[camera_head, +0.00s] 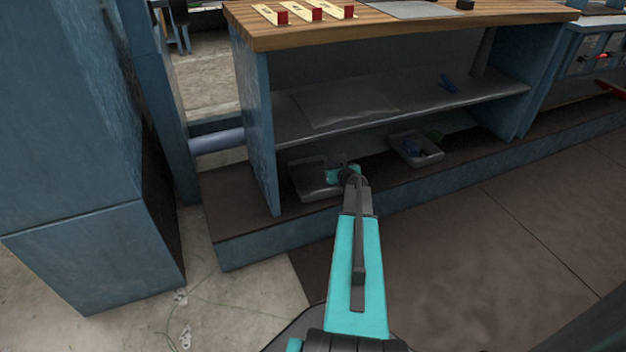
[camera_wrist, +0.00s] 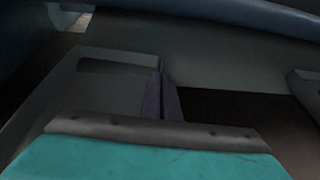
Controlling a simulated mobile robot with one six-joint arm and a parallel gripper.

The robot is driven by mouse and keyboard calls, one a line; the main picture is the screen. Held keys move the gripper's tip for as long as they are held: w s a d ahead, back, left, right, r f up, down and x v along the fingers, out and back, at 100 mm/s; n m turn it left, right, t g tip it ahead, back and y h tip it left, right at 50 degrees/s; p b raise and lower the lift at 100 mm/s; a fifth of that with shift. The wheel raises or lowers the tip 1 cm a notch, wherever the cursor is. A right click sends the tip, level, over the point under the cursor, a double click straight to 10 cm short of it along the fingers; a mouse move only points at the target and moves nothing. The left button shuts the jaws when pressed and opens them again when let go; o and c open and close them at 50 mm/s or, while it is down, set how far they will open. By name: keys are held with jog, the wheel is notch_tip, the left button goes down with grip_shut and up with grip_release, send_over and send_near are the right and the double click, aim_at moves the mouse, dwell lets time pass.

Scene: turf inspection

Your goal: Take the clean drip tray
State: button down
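A grey, empty-looking drip tray (camera_head: 308,182) sits low under the bench at the left. It also shows in the wrist view (camera_wrist: 92,92), filling the left side. My gripper (camera_head: 346,172) is at the tray's right edge. In the wrist view its two dark fingers (camera_wrist: 162,98) are close together at the tray's right wall and appear shut on it. The exact contact is dark and hard to see. A second grey tray (camera_head: 402,152) farther right holds blue and green items. Its edge shows at the right of the wrist view (camera_wrist: 306,88).
A blue side panel (camera_head: 256,125) stands just left of the near tray. The floor (camera_head: 490,235) at right is clear.

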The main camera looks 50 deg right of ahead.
jog(key=shift+r, duration=0.15)
jog(key=shift+r+p, duration=0.95)
jog(key=shift+r, duration=0.3)
jog(key=shift+r+p, duration=0.35)
jog(key=shift+r, duration=0.15)
jog(key=s+a+p, duration=0.1)
jog(key=s+a, duration=0.1)
jog(key=s, duration=0.2)
jog(key=s+a+r, duration=0.1)
jog(key=s+a, duration=0.1)
jog(key=s, duration=0.2)
jog(key=s+a+p, duration=0.1)
jog(key=s+a, duration=0.2)
jog(key=s, duration=0.1)
jog(key=shift+s+r+p, duration=0.15)
jog(key=shift+s+p, duration=0.15)
jog(key=shift+s, duration=0.05)
jog(key=shift+s+a, duration=0.35)
jog(key=shift+s, duration=0.35)
